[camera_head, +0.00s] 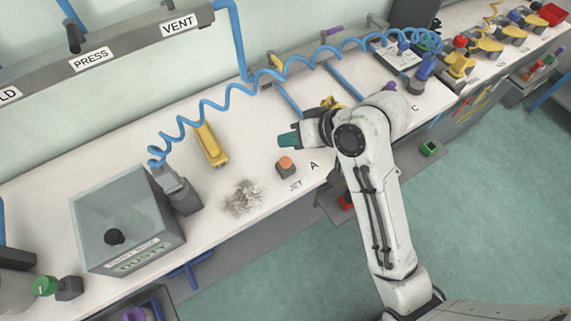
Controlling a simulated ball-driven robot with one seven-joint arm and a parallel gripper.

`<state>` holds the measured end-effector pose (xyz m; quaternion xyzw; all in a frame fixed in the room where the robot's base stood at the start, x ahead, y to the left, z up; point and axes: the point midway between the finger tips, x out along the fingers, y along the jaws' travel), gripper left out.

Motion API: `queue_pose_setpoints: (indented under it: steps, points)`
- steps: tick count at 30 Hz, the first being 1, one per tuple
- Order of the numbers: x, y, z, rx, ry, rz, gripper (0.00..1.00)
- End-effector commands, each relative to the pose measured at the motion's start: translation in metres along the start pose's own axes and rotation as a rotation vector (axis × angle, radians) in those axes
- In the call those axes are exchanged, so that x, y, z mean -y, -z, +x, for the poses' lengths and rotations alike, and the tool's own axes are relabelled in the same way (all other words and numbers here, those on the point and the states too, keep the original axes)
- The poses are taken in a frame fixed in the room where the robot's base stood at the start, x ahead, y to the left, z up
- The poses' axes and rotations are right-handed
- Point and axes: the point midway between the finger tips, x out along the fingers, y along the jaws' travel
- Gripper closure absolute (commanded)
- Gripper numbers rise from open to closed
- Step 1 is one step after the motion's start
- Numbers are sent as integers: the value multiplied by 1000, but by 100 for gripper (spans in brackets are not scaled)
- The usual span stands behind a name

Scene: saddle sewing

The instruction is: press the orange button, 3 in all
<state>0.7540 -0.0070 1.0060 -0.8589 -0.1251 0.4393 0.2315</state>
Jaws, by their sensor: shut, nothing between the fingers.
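The orange button (285,162) sits on a small dark base on the white bench, beside the letter A and the word JET. My gripper (284,140) shows as a teal-tipped end just above and behind the button in the picture. It is shut and empty. A gap shows between it and the button, but I cannot tell its height above the bench. The button's orange top is fully visible.
A grey dust pile (243,197) lies left of the button. A yellow block (211,144) lies behind.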

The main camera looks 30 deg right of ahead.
Motion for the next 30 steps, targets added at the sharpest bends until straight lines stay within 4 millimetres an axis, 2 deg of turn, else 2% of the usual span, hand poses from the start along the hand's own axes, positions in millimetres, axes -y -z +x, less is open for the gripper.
queue_pose_setpoints:
  steps: [1,12,30]
  points:
    - [-6,-6,9,-1,0,-1,100]
    - [-24,-24,33,1,0,0,100]
    - [-26,-26,35,0,0,-1,100]
